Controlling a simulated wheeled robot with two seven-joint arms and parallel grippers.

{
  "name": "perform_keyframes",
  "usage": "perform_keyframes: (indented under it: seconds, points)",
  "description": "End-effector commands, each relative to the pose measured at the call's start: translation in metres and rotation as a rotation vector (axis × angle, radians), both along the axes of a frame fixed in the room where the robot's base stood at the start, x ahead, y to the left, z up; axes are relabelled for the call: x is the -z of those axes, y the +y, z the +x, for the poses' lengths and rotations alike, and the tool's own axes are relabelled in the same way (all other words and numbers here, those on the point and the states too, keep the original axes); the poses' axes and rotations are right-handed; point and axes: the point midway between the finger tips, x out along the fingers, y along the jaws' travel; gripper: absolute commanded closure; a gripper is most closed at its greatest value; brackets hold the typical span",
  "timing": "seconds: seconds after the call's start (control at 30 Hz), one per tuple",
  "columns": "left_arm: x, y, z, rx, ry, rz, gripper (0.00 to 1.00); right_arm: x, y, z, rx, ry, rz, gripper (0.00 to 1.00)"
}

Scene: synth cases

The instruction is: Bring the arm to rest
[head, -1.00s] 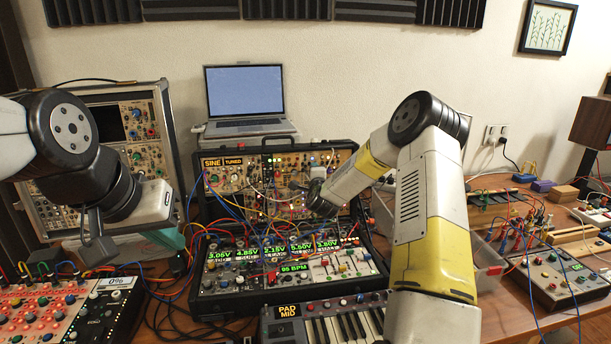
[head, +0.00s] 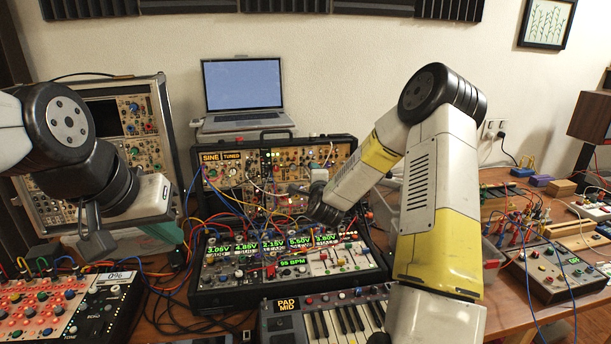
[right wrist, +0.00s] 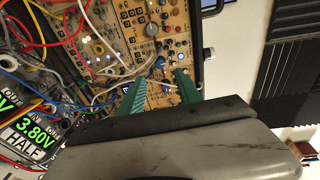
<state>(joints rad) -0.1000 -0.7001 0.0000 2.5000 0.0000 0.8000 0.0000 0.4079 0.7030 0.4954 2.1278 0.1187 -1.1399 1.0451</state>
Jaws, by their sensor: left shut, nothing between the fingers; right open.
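My right arm (head: 430,200), white with yellow bands and a black elbow, rises from the bottom of the head view and bends down over the modular synth case (head: 340,148). My right gripper's green fingers (right wrist: 160,90) are apart and empty in the right wrist view, in front of the case's panel and cables. Whether they touch anything there I cannot tell. My left gripper (head: 95,238) is at the left of the head view, shut and empty, hanging above the table's left side near the red-lit controller (head: 40,312).
A laptop (head: 243,88) stands at the back. A mixer-like panel with voltage displays (head: 285,262) and a keyboard (head: 335,318) lie in front. Many loose patch cables surround the cases. An oscilloscope rack (head: 135,130) stands behind my left arm; a control box (head: 555,275) is at right.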

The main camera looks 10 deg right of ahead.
Motion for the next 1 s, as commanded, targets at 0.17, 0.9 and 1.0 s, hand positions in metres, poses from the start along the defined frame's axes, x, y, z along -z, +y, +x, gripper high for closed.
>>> perform_keyframes:
  seconds: [0.17,0.9,1.0]
  points:
    - [0.0,0.0,0.0,0.0,0.0,0.0,1.0,-0.001,0.001,0.0,-0.002,0.001,-0.004,0.59]
    - [0.0,0.0,0.0,0.0,0.0,0.0,1.0,-0.123,0.055,-0.204,-0.608,0.455,-0.931,0.59]
    - [0.0,0.0,0.0,0.0,0.0,0.0,1.0,-0.13,0.05,-0.257,-0.704,0.513,-1.035,0.59]
